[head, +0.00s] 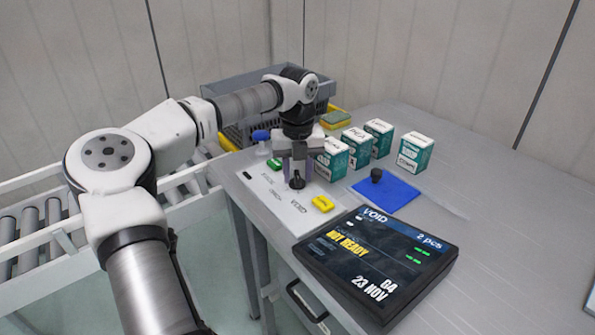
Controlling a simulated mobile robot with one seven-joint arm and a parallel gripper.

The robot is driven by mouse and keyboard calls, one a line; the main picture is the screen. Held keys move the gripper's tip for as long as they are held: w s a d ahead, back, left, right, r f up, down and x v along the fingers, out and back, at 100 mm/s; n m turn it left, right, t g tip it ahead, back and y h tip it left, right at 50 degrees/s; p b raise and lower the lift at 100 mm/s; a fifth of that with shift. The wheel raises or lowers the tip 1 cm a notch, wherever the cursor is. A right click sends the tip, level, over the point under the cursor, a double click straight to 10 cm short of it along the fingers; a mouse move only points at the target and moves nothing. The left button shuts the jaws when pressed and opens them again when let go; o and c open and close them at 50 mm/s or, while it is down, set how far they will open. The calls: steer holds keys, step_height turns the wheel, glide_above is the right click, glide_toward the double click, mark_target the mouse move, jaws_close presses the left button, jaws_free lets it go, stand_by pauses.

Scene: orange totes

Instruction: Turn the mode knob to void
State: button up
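The mode knob (297,183) is a small black knob on a white panel (272,200) at the table's left edge. The panel carries printed labels, one reading VOID to the right of the knob. My gripper (297,178) points down right at the knob, its fingers close around or just above it. Whether the fingers touch or clamp the knob is too small to tell.
A green button (274,164) and a yellow block (322,204) are on the panel. Several green-and-white boxes (414,153) stand behind a blue mat (386,194) bearing a black knobbed item (376,175). A grey crate (235,88) is at the back.

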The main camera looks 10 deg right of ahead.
mark_target(299, 176)
step_height(299, 176, up, 14)
steer(key=shift+b, duration=0.3)
steer(key=shift+d+f, duration=0.1)
steer(key=shift+f, duration=0.05)
